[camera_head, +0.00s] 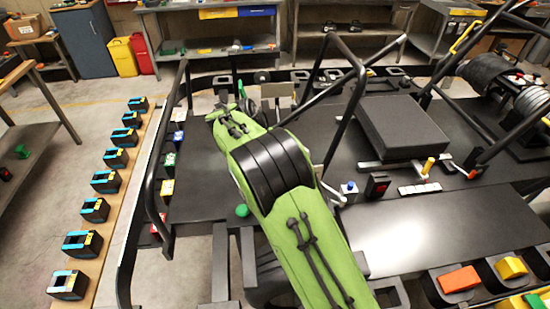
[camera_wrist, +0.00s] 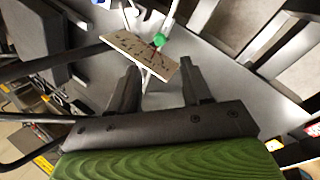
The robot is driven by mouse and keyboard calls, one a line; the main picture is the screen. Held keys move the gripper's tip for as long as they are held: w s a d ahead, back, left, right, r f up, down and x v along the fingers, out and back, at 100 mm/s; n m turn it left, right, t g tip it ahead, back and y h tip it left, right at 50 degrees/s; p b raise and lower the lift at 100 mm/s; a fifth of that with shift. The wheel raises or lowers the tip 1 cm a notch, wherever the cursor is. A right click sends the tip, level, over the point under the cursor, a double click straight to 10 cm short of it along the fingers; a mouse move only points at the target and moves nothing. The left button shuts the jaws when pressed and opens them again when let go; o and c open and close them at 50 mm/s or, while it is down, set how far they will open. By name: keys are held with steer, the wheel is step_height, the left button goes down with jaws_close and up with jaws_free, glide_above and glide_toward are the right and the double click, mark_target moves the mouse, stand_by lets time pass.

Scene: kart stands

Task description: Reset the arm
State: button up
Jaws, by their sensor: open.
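My green arm (camera_head: 270,165) reaches from the bottom middle of the head view up over the black kart deck (camera_head: 200,190). My gripper (camera_wrist: 160,82) shows in the wrist view with its two dark fingers spread apart and nothing between them. Beyond the fingertips is a tan plate (camera_wrist: 130,45) with dark marks, and a green knob (camera_wrist: 159,40) stands in front of it. The plate looks apart from the fingers. In the head view the fingers are hard to make out at the far end of the arm.
Black tubular bars (camera_head: 345,105) rise close to the right of my arm. A dark box-shaped pad (camera_head: 390,128), a yellow-topped lever (camera_head: 428,166) and a red switch box (camera_head: 377,186) are on the deck. Blue-and-black boxes (camera_head: 83,243) line a wooden plank at left. Open floor (camera_head: 90,105) lies beyond.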

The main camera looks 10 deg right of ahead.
steer(key=v, duration=0.2)
steer(key=shift+a+r, duration=0.15)
steer(key=shift+r, duration=0.2)
steer(key=s+d+r+m+t+y, duration=0.1)
steer(key=s+d+r+m+y, duration=0.25)
steer(key=s+d+r, duration=0.7)
steer(key=s+a+m+t+y, duration=0.1)
steer(key=s+a+m+t, duration=0.1)
steer(key=s, duration=1.7)
steer(key=shift+s+m+t, duration=0.4)
steer(key=shift+m+t, duration=0.3)
steer(key=shift+m, duration=0.05)
steer(key=shift+c, duration=0.4)
